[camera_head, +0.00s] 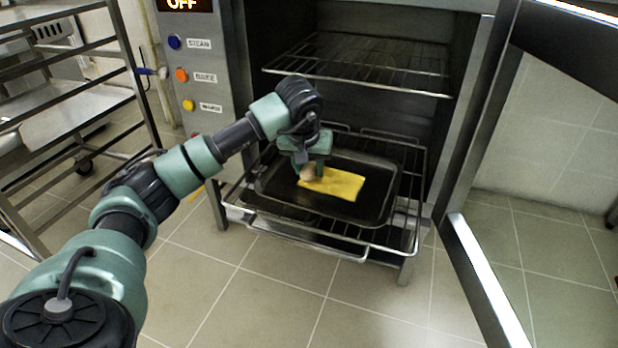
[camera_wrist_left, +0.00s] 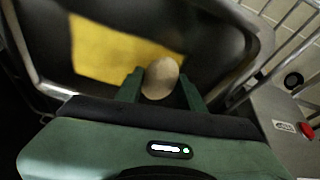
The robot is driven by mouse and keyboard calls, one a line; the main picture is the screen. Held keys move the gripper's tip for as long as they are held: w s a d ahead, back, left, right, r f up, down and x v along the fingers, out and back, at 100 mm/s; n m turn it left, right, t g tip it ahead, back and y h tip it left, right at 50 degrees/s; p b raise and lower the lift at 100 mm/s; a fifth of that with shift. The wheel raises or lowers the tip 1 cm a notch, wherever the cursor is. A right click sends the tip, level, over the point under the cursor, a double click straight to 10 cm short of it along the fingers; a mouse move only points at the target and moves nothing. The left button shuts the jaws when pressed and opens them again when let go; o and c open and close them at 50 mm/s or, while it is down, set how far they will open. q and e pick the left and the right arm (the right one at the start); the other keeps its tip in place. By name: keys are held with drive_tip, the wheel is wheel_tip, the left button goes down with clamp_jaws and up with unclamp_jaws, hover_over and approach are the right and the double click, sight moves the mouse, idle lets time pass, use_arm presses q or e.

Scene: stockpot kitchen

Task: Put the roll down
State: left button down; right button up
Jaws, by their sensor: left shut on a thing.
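A pale brown roll (camera_head: 307,174) is between the fingers of my left gripper (camera_head: 310,165), over the dark tray (camera_head: 383,205) on the lower oven rack. The left wrist view shows the same roll (camera_wrist_left: 161,78) held between the two green fingertips of my left gripper (camera_wrist_left: 160,88). A yellow sheet (camera_head: 332,184) lies flat in the tray; in the left wrist view the yellow sheet (camera_wrist_left: 105,50) is just beyond the roll. I cannot tell whether the roll touches the sheet. My right gripper is in neither view.
The oven door (camera_head: 478,270) stands open at the right. An empty wire rack (camera_head: 360,65) is above the tray. The lower rack (camera_head: 410,235) is pulled out. A metal shelf cart (camera_head: 60,110) stands at the left. The oven panel has several coloured buttons.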

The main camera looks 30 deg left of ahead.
use_arm(q)
drive_tip(key=shift+f, duration=0.8)
drive_tip(key=shift+r, duration=0.1)
drive_tip(key=shift+f, duration=0.2)
drive_tip(key=c, duration=0.9)
unclamp_jaws()
drive_tip(key=shift+r, duration=0.1)
